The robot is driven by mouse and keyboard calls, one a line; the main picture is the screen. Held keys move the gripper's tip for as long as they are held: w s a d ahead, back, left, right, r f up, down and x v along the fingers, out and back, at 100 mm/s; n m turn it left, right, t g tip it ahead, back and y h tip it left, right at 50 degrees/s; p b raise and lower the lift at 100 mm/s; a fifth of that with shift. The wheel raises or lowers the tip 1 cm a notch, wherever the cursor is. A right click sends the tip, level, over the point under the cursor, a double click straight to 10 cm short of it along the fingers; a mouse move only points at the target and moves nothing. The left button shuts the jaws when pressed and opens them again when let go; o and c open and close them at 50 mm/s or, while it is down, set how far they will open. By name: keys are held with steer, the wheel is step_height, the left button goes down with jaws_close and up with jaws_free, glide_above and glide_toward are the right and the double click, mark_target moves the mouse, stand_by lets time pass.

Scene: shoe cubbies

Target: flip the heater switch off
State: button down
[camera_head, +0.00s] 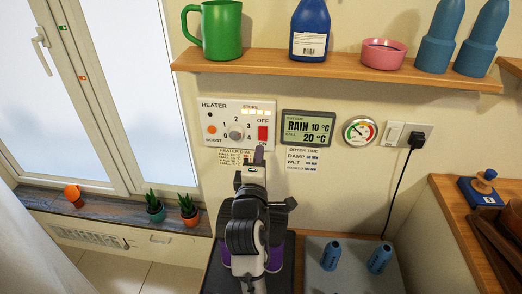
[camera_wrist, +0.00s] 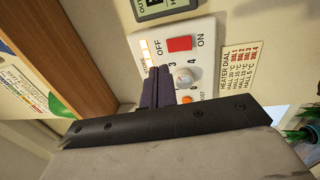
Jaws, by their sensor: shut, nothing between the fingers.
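The heater panel (camera_head: 217,132) is a white box on the wall, with a round dial (camera_head: 235,132) and a red switch (camera_head: 263,133) between OFF above and ON below. In the wrist view the panel is turned sideways, and the red switch (camera_wrist: 180,44) lies between OFF and ON. I cannot tell which way the switch is tipped. My gripper (camera_head: 259,153) is shut and empty, just below the switch in the head view. In the wrist view my gripper's dark fingers (camera_wrist: 147,72) cover part of the panel beside the dial (camera_wrist: 184,77), apart from the switch.
A wooden shelf (camera_head: 330,69) above holds a green mug (camera_head: 221,30), a blue bottle (camera_head: 310,28) and a pink bowl (camera_head: 383,53). A display (camera_head: 308,127) and a gauge (camera_head: 360,131) hang right of the panel. Potted plants (camera_head: 188,210) stand on the left sill.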

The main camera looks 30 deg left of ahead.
steer(key=shift+s+d+r+b, duration=0.1)
steer(key=shift+s+d, duration=0.25)
steer(key=shift+s, duration=0.35)
steer(key=shift+s+d+r+b, duration=0.15)
steer(key=shift+s+d, duration=0.2)
steer(key=shift+s, duration=0.35)
steer(key=shift+s+d+r+b, duration=0.1)
steer(key=shift+s+d, duration=0.25)
steer(key=shift+s, duration=0.35)
